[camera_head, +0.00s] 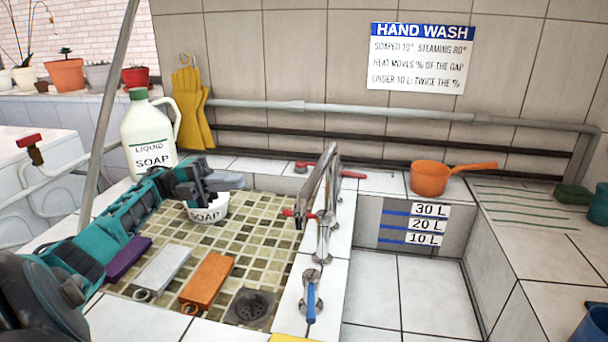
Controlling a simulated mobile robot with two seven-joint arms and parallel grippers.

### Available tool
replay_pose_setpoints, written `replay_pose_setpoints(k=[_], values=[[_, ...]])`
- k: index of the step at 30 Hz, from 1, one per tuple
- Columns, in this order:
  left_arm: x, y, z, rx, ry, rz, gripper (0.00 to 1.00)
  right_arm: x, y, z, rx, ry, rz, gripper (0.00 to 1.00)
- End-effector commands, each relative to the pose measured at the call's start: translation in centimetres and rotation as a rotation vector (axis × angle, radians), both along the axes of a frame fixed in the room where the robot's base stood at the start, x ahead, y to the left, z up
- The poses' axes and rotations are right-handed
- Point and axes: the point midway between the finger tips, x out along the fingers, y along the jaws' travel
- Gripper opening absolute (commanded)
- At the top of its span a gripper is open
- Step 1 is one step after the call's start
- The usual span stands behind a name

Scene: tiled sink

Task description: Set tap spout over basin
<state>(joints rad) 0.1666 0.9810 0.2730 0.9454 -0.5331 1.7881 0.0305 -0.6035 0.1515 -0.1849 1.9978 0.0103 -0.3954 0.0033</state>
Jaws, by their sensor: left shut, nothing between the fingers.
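The tap's chrome spout (316,183) arches up from its post (324,236) on the white tiled divider (340,240). Its free end hangs at the left edge of the divider, toward the mosaic-tiled section, not over the deep basin (398,290) on the right. A red handle (288,212) shows beside the spout end, and a blue handle (311,302) lies nearer on the divider. My left gripper (238,182) is shut and empty, left of the spout and clear of it, above the soap bowl. My right gripper is not in view.
A white soap bowl (207,208), a soap jug (149,133) and purple, grey and orange blocks (208,281) are on the left. An orange pan (430,178) sits behind the basin. A long pipe (360,110) runs along the wall. The deep basin looks empty.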

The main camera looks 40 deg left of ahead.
Motion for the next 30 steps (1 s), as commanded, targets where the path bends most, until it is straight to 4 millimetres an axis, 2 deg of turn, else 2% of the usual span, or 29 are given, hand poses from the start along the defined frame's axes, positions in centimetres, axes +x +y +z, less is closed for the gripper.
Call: replay_pose_setpoints(k=[8, 12, 18, 24, 30], values=[[2.0, -4.5, 1.3, -0.002, -0.003, -0.004, 0.0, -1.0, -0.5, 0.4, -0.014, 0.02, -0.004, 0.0], [3.2, -7.2, 1.9, -0.003, -0.002, -0.004, 0.0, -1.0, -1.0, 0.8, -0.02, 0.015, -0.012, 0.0], [4.7, -10.3, 2.5, -0.003, -0.002, -0.002, 0.0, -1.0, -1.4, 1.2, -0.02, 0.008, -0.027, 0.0], [5.4, -11.7, 2.6, -0.001, -0.001, -0.001, 0.0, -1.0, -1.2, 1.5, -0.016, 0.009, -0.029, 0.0], [5.5, -11.9, 2.6, -0.001, -0.001, -0.001, 0.0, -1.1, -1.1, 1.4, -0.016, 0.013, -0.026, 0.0]])
